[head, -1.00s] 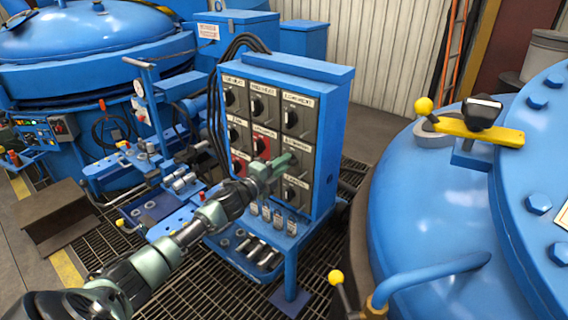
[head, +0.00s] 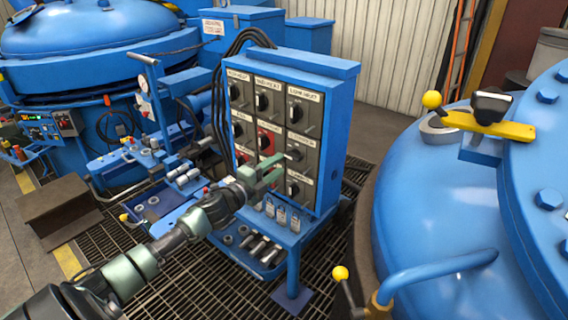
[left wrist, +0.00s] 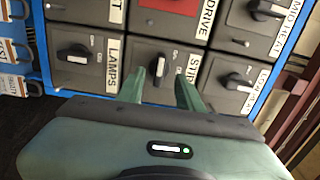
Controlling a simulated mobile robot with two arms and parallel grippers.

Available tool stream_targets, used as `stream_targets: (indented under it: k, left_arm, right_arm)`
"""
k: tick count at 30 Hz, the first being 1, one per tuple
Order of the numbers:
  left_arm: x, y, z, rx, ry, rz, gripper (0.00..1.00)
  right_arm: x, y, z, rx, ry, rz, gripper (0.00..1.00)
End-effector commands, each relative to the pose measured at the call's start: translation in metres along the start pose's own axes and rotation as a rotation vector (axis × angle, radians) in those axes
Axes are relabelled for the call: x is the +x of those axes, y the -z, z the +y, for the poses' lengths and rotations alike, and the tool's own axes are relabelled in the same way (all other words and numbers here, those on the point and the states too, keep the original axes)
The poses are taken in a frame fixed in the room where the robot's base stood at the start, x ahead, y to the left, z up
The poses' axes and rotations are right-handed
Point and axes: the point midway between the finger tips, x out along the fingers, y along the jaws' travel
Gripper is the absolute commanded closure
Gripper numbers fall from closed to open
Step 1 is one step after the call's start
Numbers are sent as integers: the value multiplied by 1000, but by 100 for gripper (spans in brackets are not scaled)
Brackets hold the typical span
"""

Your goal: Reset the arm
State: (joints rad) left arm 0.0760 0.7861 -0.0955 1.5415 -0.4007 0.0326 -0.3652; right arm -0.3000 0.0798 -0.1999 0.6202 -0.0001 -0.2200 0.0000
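My left gripper (head: 277,168) is in front of the lower part of a blue control panel (head: 324,145). The panel carries rows of grey and red switch plates with black rotary knobs. In the left wrist view my left gripper (left wrist: 160,88) has its two green fingers apart with nothing held between them. A black knob (left wrist: 160,62) on a plate shows behind the gap, beside a knob on the plate marked LAMPS (left wrist: 74,55). My right gripper is not in view.
Padlocks (head: 282,214) hang on the ledge below the panel. A large blue vessel (head: 430,220) with a yellow lever (head: 490,125) stands at right. A blue cart with a handle (head: 140,62) stands behind my left arm. Open grating (head: 215,285) covers the floor in front.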

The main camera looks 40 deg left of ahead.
Motion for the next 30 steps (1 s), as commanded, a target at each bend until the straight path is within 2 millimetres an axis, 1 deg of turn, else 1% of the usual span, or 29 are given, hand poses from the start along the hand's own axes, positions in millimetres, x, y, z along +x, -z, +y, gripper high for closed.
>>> stream_targets:
  k: [1, 3, 6, 13, 24, 26, 28, 29, 30]
  left_arm:
    - [-8, 0, 3, 0, -3, 0, 64]
    - [-14, -1, 2, -1, -2, -1, 64]
    - [-20, -1, 1, -1, -1, -1, 64]
    - [-22, -1, -1, -1, 1, -1, 64]
    - [-22, -1, 2, -4, -2, -3, 64]
    - [-23, -3, 10, -19, -14, -12, 64]
    - [-26, -8, 32, -59, -45, -35, 64]
    - [-29, -10, 46, -85, -65, -50, 64]
    - [-33, -14, 69, -126, -97, -74, 64]
  right_arm:
    - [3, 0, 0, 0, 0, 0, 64]
    - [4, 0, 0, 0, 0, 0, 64]
    - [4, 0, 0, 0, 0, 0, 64]
    - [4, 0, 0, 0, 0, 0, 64]
    - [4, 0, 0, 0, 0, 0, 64]
    - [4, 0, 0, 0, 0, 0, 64]
    - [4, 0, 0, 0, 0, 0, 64]
    - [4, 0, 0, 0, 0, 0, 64]
    - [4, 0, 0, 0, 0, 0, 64]
